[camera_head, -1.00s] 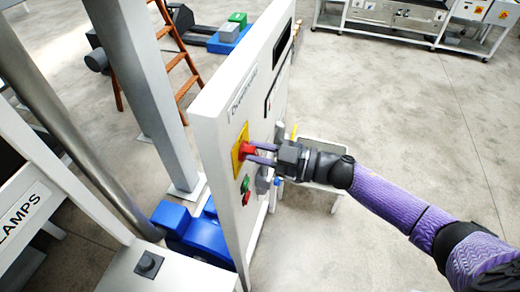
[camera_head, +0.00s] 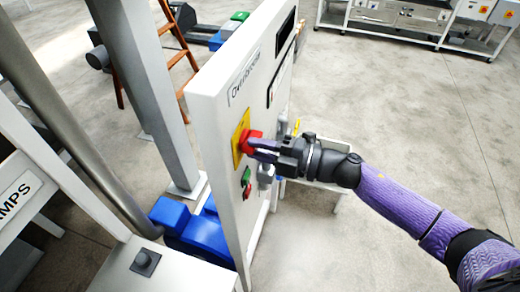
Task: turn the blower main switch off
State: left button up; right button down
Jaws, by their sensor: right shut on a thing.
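The blower main switch is a red knob (camera_head: 249,139) on a yellow plate (camera_head: 238,143), on the face of an upright white panel (camera_head: 218,110). My right gripper (camera_head: 258,147) reaches in from the right and is shut on the red knob, its fingers covering part of it. Below the switch the panel carries a green button and a red button (camera_head: 246,184). My left gripper is not in view.
A grey post (camera_head: 145,90) and a wooden ladder (camera_head: 178,40) stand behind the panel. Blue machine parts (camera_head: 195,232) lie at its foot. A white box with a dark knob (camera_head: 145,262) is at front left. Open floor (camera_head: 420,130) lies to the right.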

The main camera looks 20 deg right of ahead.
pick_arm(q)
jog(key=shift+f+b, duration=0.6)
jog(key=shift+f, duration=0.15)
pick_arm(e)
jog(key=shift+f+n, duration=0.25)
jog(key=shift+n, duration=0.95)
jog(key=c, duration=0.5)
grip_release()
jog(key=shift+c, duration=0.2)
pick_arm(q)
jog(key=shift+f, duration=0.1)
pick_arm(e)
jog(key=shift+s, duration=0.1)
pick_arm(q)
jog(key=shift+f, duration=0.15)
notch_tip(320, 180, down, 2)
jog(key=b, duration=0.2)
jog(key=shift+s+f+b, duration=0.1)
jog(key=shift+b, duration=0.25)
pick_arm(e)
jog(key=v, duration=1)
